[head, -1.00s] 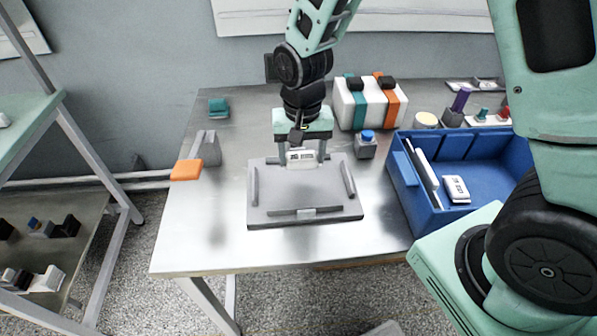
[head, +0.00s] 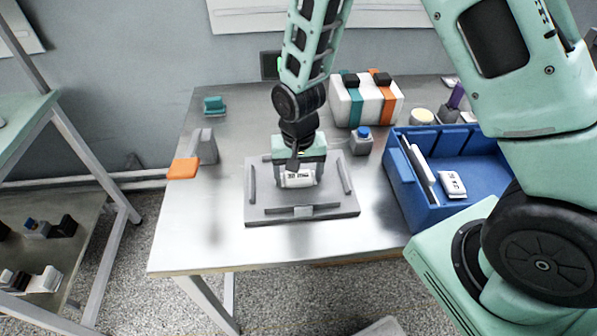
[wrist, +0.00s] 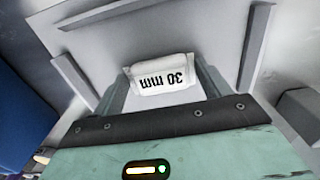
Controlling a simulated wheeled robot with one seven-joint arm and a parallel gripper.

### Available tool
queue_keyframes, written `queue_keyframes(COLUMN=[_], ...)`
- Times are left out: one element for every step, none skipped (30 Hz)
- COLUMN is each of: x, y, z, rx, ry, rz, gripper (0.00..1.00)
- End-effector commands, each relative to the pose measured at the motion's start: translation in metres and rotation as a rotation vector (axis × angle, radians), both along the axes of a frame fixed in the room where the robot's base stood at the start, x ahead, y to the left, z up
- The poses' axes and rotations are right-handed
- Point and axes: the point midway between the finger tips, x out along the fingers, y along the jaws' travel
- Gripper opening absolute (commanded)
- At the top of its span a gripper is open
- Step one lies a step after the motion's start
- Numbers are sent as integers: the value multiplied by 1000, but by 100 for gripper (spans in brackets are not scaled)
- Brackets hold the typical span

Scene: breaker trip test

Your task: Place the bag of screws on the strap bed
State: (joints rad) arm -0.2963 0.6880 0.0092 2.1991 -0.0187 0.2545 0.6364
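The bag of screws (head: 298,180) is a small white pouch with dark print. In the wrist view the bag (wrist: 163,76) reads "30 mm" and sits between both fingers. My gripper (head: 299,178) is shut on it, pointing down over the middle of the strap bed. The strap bed (head: 262,214) is a grey plate on the table with raised bars at its left, right and front. The bag is very low over the plate; I cannot tell whether it touches. The strap bed's surface also fills much of the wrist view (wrist: 110,40).
A blue bin (head: 408,205) at the right holds another white packet (head: 452,185) and a long white piece. A blue-capped bottle (head: 361,142) and a white case with teal and orange bands (head: 362,104) stand behind. An orange-tipped grey block (head: 184,168) is at left. The front table is clear.

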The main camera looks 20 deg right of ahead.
Motion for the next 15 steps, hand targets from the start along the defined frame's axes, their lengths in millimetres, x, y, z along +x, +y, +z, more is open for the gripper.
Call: queue_keyframes(x=[0,0,0,0,0,0,0,0,0,0,0,1,1,1,1], y=[0,0,0,0,0,0,0,0,0,0,0,0,0,0,0], z=[0,0,1,1,1,1,1,1,2,3,5,7,10,14,20], rx=[0,0,0,0,0,0,0,0,0,0,0,0,1,1,2], ry=[0,0,0,0,0,0,0,0,0,-1,-1,-2,-3,-4,-5], rz=[0,0,0,0,0,0,0,0,0,0,0,0,0,0,0], gripper=[85,85,85,85,85,85,85,85,85,85,85,85,85,85,85])
